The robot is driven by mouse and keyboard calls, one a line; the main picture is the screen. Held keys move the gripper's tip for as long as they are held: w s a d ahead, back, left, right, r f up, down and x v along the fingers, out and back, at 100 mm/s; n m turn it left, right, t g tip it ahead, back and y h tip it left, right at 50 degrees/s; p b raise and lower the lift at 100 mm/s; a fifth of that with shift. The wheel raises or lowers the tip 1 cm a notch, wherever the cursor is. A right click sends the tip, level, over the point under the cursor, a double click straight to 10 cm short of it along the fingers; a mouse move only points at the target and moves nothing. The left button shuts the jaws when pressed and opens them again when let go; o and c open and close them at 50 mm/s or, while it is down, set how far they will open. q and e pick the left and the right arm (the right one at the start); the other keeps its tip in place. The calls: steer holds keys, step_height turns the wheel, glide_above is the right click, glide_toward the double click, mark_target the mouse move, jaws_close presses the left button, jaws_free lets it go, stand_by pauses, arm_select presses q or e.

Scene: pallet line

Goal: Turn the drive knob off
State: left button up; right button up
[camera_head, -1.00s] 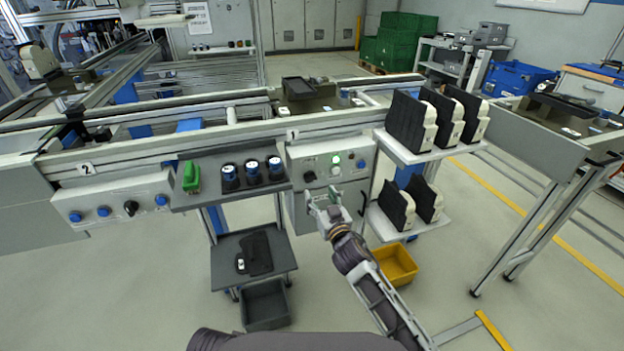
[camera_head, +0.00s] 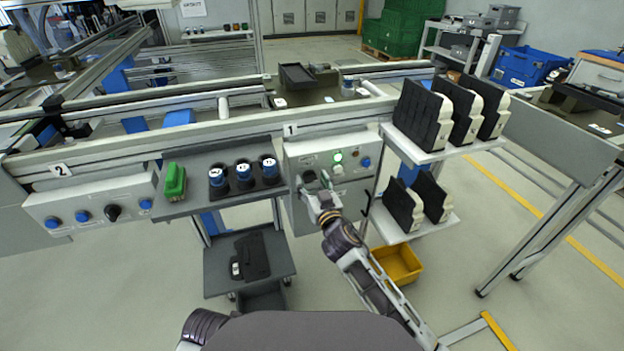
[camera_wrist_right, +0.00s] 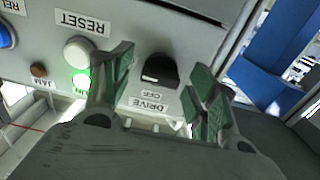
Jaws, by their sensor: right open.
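The drive knob (camera_wrist_right: 161,69) is black and sits on a pale panel beside a DRIVE label and an OFF label in the right wrist view. In the head view the knob (camera_head: 308,176) is small and partly hidden by my gripper, on control box 1 (camera_head: 300,150). My right gripper (camera_wrist_right: 157,82) is open, its green-padded fingers on either side of the knob with visible gaps. It shows in front of the box in the head view (camera_head: 316,184). Whether the fingertips reach the knob's depth is unclear. My left gripper is out of view.
A white RESET button (camera_wrist_right: 78,51) and a lit green lamp (camera_wrist_right: 82,81) are near one finger. A shelf with black-and-cream parts (camera_head: 425,154) stands right of the box. A tray (camera_head: 212,203) with a green item and several dark cups is on the left.

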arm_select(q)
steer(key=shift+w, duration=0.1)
arm_select(e)
steer(key=shift+w, duration=0.1)
steer(key=c, duration=1)
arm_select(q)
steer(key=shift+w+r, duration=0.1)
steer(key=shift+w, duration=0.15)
